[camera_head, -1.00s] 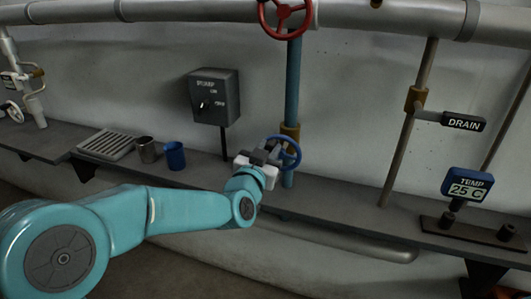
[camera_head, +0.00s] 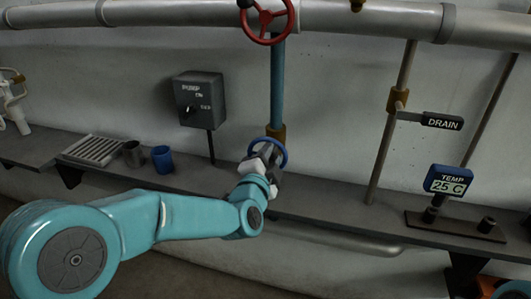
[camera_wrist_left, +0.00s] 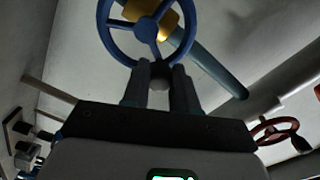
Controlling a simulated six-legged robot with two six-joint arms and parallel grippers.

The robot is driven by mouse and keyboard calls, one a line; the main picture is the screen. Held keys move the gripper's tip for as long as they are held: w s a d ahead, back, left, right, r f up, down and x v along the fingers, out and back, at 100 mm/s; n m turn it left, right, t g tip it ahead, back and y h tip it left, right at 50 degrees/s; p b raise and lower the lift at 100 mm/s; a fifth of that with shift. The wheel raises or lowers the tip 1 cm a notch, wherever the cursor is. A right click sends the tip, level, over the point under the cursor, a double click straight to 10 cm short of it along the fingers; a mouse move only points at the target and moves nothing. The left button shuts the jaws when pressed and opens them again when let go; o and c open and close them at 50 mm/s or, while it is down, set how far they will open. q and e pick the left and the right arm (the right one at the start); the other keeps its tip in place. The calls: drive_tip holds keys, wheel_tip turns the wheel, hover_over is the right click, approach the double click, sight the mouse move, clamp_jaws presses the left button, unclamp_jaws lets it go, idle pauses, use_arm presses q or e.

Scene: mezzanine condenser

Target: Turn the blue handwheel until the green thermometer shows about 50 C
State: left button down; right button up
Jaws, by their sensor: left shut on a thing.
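The blue handwheel (camera_head: 284,151) sits low on the blue vertical pipe, partly hidden behind my left gripper (camera_head: 268,160). In the left wrist view the handwheel (camera_wrist_left: 147,29) shows its rim, spokes and hub. The thermometer (camera_head: 448,180) stands on the shelf at the right, a blue box with a pale green display that reads 25 C. My right gripper is not in view.
A red handwheel (camera_head: 267,18) is higher on the same pipe. A blue cup (camera_head: 162,159), metal cup (camera_head: 134,154) and slatted tray (camera_head: 93,150) stand on the shelf.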

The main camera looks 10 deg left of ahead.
use_arm(q)
drive_tip(key=shift+d+f+m, duration=0.25)
drive_tip(key=shift+m, duration=0.6)
drive_tip(key=shift+d+f+m, duration=0.2)
drive_tip(key=shift+d+m, duration=0.05)
drive_tip(key=shift+m, duration=0.6)
drive_tip(key=c, duration=0.9)
unclamp_jaws()
drive_tip(key=shift+s, duration=0.1)
drive_tip(key=s, duration=1)
drive_tip(key=s+b, duration=0.1)
drive_tip(key=s, duration=0.5)
drive_tip(key=shift+s+a, duration=0.1)
drive_tip(key=shift+a, duration=0.2)
